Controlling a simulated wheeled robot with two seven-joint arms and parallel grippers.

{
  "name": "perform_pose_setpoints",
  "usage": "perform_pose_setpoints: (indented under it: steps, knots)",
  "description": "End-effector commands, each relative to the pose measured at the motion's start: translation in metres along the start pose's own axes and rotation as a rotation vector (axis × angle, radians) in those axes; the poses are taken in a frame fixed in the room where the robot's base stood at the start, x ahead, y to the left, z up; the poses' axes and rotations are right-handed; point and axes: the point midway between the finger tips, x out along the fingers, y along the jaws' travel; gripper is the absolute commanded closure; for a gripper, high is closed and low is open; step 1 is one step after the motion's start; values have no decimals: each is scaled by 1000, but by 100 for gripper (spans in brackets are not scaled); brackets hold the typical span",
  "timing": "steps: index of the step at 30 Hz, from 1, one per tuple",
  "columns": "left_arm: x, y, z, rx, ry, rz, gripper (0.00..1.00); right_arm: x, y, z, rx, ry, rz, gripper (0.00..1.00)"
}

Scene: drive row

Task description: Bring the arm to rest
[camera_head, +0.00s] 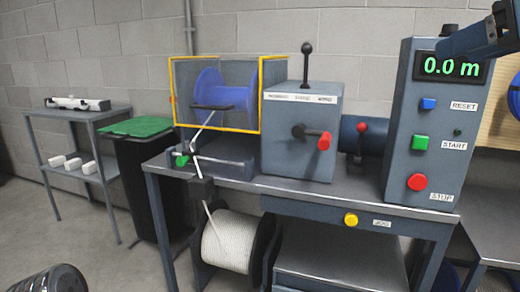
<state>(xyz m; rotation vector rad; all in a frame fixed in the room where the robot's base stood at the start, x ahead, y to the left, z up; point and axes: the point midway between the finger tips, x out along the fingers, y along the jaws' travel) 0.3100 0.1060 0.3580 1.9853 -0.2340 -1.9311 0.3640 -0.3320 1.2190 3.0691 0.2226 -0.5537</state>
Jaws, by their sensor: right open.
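My right gripper (474,40) is at the top right corner, in front of the upper right of the grey control box (398,150). It is open, and I see nothing between its fingers. It covers a corner of the display, which reads 0.0 m. Part of it is cut off by the picture edge.
The bench (228,181) carries a yellow-framed guard (260,95) around a blue spool (224,88), a lever box (302,135) and the control box. A white rope reel (229,241) sits below. A green-topped bin (137,127) and side table (88,112) stand left.

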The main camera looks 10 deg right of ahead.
Motion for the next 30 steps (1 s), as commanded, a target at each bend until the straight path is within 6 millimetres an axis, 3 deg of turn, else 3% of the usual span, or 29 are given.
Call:
perform_pose_setpoints:
  steps: [8, 14, 17, 20, 23, 27, 30]
  knots:
    - [0, 0, 1, 0, -1, 0, 100, 59, 4, 13, 22, -53, -18, 41]
    - [0, 0, 1, 0, -1, 0, 100, 126, 4, 36, 49, -116, -39, 41]
    - [0, 0, 1, 0, -1, 0, 100, 173, 3, 58, 68, -163, -55, 41]
    - [0, 0, 1, 0, -1, 0, 100, 231, -1, 93, 95, -223, -73, 41]
    - [0, 0, 1, 0, -1, 0, 100, 291, -9, 141, 126, -292, -93, 41]
    - [0, 0, 1, 0, -1, 0, 100, 362, -27, 221, 172, -391, -118, 41]
    - [0, 0, 1, 0, -1, 0, 100, 402, -43, 285, 204, -462, -134, 41]
